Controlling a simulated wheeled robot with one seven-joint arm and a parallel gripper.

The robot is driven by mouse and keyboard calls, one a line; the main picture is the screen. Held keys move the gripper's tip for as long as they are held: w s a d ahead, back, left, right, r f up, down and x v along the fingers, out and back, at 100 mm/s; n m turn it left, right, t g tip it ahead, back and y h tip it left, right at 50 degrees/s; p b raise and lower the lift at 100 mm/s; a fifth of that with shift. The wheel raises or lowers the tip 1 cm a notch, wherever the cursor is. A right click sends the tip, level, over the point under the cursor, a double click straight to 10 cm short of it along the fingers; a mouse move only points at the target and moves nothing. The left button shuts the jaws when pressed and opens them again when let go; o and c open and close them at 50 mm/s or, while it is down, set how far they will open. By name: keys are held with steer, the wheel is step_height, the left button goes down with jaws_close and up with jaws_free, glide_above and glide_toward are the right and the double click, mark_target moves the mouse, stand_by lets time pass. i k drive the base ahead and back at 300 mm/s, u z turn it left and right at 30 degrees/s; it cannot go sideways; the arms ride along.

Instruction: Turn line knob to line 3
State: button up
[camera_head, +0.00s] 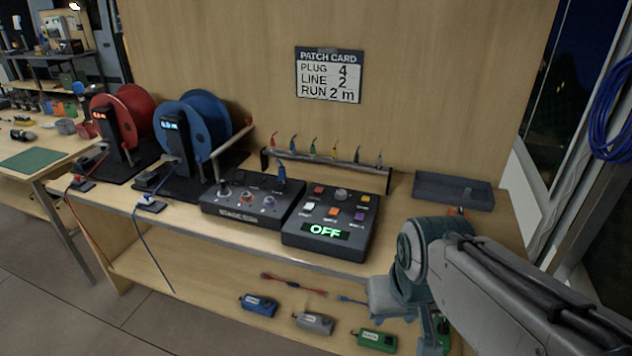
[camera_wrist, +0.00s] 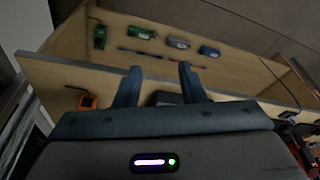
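A dark control box (camera_head: 325,240) stands near the front edge of the bench, with a green display (camera_head: 326,231) reading OFF. My gripper is to the right of and below this box, partly hidden in the head view by my arm. In the wrist view my gripper (camera_wrist: 158,84) has its two fingers apart with nothing between them, facing the bench and lower shelf.
A patch card (camera_head: 328,75) reads plug 4, line 2, run 2 m. A second dark box (camera_head: 240,218) with several sockets stands left of the control box. Red (camera_head: 135,105) and blue (camera_head: 190,125) reels stand further left. A grey tray (camera_head: 452,190) lies right. Small boxes lie on the lower shelf.

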mark_target(341, 195)
steer(key=i, duration=0.95)
